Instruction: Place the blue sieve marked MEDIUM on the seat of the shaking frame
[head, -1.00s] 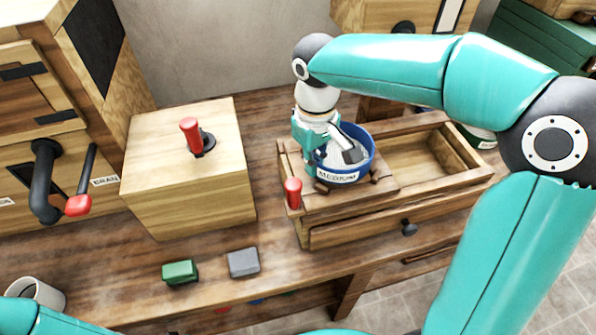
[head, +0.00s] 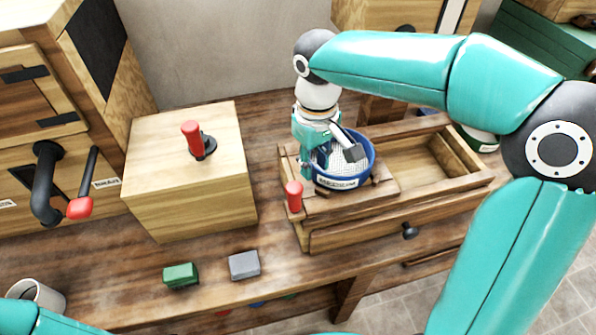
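The blue sieve (head: 369,165) with pale mesh is at the seat (head: 393,190) of the wooden shaking frame (head: 318,240), among small dark pegs. Its white label faces front and is blurred now. The sieve looks about level; whether its base rests fully on the seat is hidden. My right gripper (head: 330,163) is at the sieve's left side, one finger over the mesh and the other outside the rim. Its fingers look spread, with a gap around the left rim, which they partly hide. My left gripper is out of view.
A red knob (head: 294,196) stands at the frame's left front corner, close to my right gripper. A wooden box (head: 190,190) with a red handle stands left. Green (head: 181,275) and grey (head: 244,265) blocks lie in front. A mug (head: 38,295) stands at lower left.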

